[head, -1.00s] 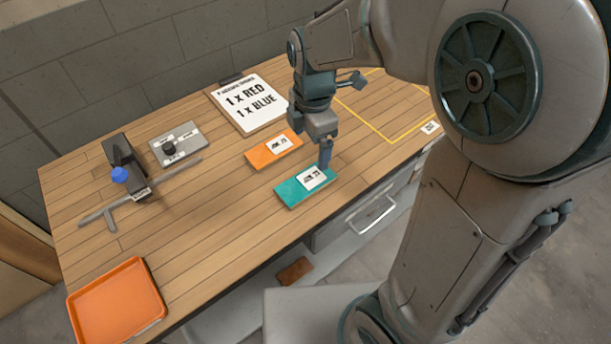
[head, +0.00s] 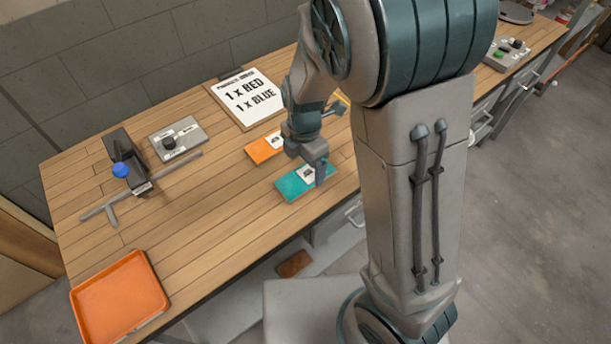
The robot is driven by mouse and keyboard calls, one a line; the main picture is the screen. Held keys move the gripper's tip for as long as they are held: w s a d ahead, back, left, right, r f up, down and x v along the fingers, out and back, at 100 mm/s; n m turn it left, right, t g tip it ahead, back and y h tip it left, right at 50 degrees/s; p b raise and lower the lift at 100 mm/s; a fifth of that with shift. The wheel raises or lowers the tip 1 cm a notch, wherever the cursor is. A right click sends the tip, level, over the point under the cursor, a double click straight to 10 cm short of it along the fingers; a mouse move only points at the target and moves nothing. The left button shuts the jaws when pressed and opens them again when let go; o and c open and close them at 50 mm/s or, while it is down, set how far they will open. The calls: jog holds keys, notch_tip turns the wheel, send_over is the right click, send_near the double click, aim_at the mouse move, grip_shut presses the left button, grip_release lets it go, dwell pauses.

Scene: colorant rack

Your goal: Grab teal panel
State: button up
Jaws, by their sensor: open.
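The teal panel (head: 291,187) lies flat on the wooden table near its front edge, with a white label at its right end. My gripper (head: 318,178) points down at the panel's right end and covers part of the label. It is open. Whether the fingertips touch the panel or straddle its edge, I cannot tell. An orange panel (head: 262,150) lies just behind the teal one, its right end partly hidden by my gripper.
A clipboard (head: 247,98) reading "1 x RED, 1 x BLUE" lies behind the panels. An orange tray (head: 120,297) sits at the front left. A dark device with a blue knob (head: 121,170) and a grey switch box (head: 178,139) stand left. The table's middle is clear.

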aim_at(305, 175)
jog(key=shift+w+d+f, duration=0.1)
jog(key=shift+d+f, duration=0.05)
jog(key=shift+f, duration=2)
jog(key=c, duration=1.1)
jog(key=shift+r, duration=0.1)
